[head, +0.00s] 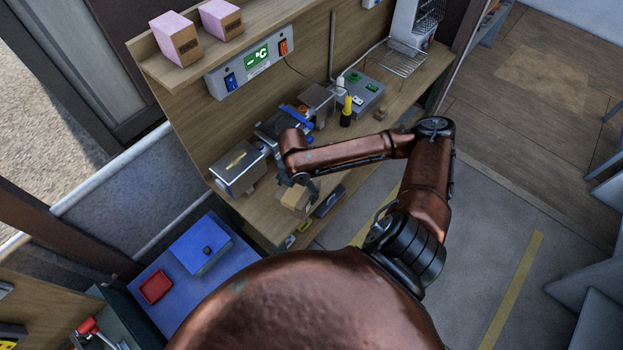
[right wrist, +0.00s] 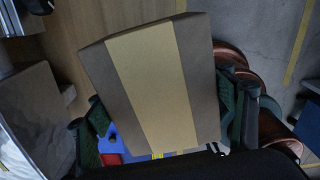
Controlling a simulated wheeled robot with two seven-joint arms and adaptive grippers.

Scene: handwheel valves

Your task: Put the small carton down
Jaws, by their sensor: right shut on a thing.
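The small carton (head: 294,198) is a brown box with a lighter tape strip. It is in my right gripper (head: 303,188), near the front edge of the wooden bench (head: 262,225). In the right wrist view the carton (right wrist: 150,82) fills the middle, with a dark green finger pad on each side, so the right gripper (right wrist: 163,115) is shut on it. I cannot tell whether the carton's underside touches the bench. My left gripper is not in view.
A metal box (head: 238,172) stands left of the carton, and a device with blue parts (head: 280,122) stands behind. A yellow-and-black torch (head: 347,110) and a grey control box (head: 362,92) are farther along the bench.

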